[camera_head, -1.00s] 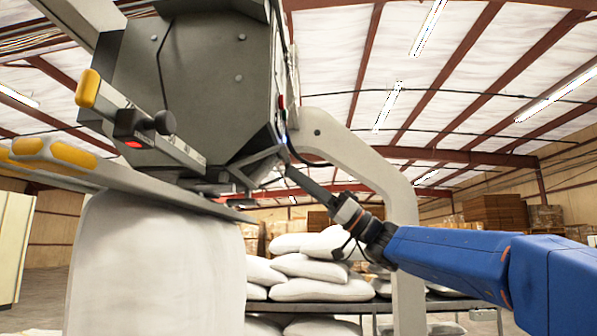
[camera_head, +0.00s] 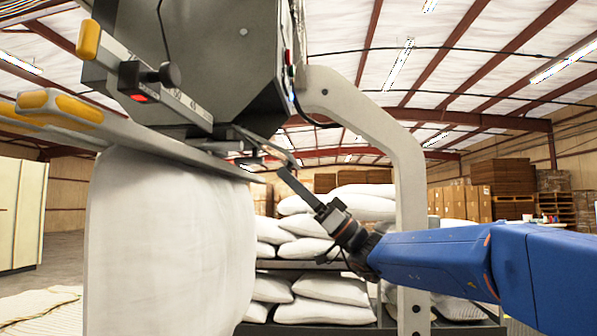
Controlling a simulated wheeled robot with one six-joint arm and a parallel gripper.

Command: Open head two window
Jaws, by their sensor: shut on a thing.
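The grey filling head (camera_head: 205,60) stands at upper left, with a weighing beam marked with numbers across its front. A thin metal flap or bar (camera_head: 262,142), apparently the window, slants down and right from the head's lower right edge. My gripper (camera_head: 284,172) meets its lower right end from below, with narrow fingers close together, shut on that end. The exact contact is small and hard to see. A white pillow or bag (camera_head: 170,245) hangs below the head's grey plate.
A pale curved machine arm (camera_head: 375,120) stands right of the head, behind my blue arm. White pillows (camera_head: 320,287) lie stacked on shelves behind. Cardboard boxes (camera_head: 465,203) stand at the back right. Open floor shows at lower left.

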